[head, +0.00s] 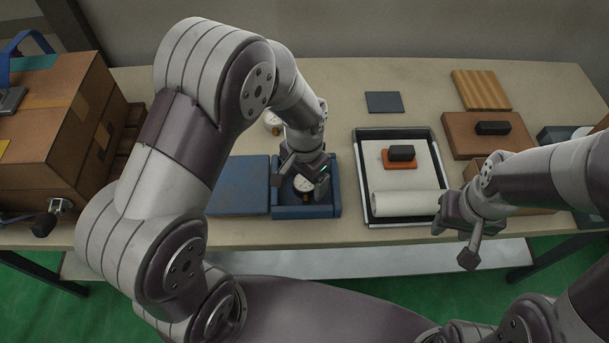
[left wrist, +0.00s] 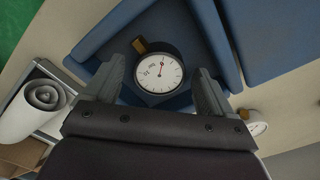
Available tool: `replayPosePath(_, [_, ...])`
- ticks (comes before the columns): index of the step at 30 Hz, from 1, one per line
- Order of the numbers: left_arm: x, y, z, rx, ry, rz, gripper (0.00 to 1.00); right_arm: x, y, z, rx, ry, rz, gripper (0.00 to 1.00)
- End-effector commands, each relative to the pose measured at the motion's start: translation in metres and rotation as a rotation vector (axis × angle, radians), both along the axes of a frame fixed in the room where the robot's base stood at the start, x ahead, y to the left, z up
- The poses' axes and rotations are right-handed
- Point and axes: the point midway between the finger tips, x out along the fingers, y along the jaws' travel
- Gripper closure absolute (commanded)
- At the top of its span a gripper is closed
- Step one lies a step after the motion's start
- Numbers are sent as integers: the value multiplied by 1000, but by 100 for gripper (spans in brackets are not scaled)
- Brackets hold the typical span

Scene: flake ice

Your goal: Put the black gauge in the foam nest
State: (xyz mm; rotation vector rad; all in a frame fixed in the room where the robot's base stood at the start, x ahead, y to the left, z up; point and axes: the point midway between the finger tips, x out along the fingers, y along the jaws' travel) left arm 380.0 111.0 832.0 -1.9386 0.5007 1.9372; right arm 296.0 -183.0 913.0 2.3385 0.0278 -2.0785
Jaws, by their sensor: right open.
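A round gauge (head: 303,185) with a white dial, dark body and brass stem lies face up inside an open blue box (head: 290,212). It also shows in the left wrist view (left wrist: 158,72), within the blue walls (left wrist: 92,35). Whether a foam nest lines the box is unclear. My left gripper (head: 304,178) is over the box, open, with its fingers on either side of the gauge and apart from it in the wrist view. A second white-dial gauge (head: 271,118) lies behind my left arm, partly hidden; its body colour is unclear. My right gripper (head: 455,240) is open and empty near the front edge.
A flat blue panel (head: 238,186) lies left of the box. A dark-rimmed tray (head: 364,188) with a white roll and a small black-topped block stands to the right. Cardboard boxes (head: 45,125) fill the left end. A brown board (head: 462,140) lies far right.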

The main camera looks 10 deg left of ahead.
Motion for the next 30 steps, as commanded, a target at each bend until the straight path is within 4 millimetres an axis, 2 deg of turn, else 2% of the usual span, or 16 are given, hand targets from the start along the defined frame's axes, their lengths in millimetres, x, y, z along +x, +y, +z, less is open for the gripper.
replayPosePath(8, [0,0,6,0,-1,0,16,0,0,3,0,0,0,57])
replayPosePath(11, [1,0,24,-1,-4,0,16,0,0,5,0,0,0,57])
replayPosePath(18, [1,0,89,-2,-5,0,16,0,0,12,0,0,0,57])
replayPosePath(21, [1,0,108,-1,-3,0,16,0,0,14,0,0,0,57])
replayPosePath(24, [0,0,119,-1,-2,2,16,0,0,14,0,0,0,57])
replayPosePath(26, [-4,6,121,-2,-6,30,16,0,0,15,0,0,0,57])
replayPosePath(30, [-35,40,111,-13,-49,232,16,0,0,14,0,0,0,57])
